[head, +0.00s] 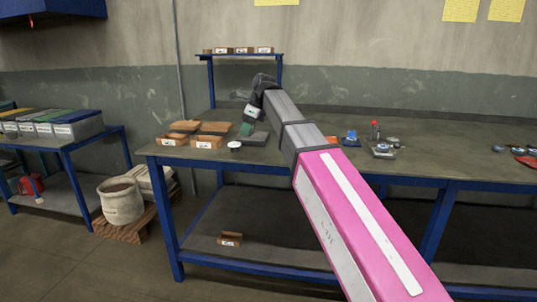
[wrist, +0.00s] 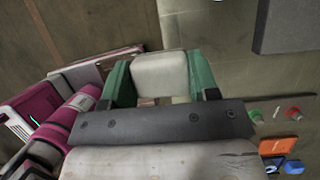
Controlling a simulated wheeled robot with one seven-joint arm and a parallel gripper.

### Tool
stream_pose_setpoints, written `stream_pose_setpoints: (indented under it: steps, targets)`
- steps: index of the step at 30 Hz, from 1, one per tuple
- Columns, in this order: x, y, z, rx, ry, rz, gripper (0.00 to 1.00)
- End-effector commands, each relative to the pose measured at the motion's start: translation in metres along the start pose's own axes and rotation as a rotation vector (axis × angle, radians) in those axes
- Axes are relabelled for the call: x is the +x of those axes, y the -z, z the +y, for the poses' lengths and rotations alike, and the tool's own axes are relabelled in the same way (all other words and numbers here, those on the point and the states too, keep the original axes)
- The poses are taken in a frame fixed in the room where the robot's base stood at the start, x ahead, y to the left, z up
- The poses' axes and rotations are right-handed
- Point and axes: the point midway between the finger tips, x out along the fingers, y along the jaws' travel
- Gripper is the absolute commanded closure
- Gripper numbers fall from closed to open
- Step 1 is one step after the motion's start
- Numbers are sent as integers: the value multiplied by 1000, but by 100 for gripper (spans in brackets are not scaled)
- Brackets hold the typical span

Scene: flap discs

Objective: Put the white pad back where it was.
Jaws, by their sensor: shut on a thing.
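The white pad (wrist: 160,75) is between the two green fingers of my gripper (wrist: 161,82) in the wrist view, and the gripper is shut on it. In the head view my gripper (head: 246,129) is above the bench's left part, near a flat dark grey block (head: 256,139). The block also shows in the wrist view (wrist: 285,25), apart from the fingers. I cannot make out the pad in the head view. A small round white-topped thing (head: 235,146) is on the bench just left of the block.
Open cardboard boxes (head: 206,142) stand on the bench (head: 320,150) at left. A small raised shelf (head: 240,55) with boxes stands behind. A metal device (head: 383,149) and a blue item (head: 351,138) are right of my arm.

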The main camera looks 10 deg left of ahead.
Motion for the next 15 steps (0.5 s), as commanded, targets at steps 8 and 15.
stream_pose_setpoints:
  steps: [8, 15]
  targets:
    - [13, 27, -31, 6, 0, 1, 68]
    - [29, 61, -70, 4, 0, 0, 68]
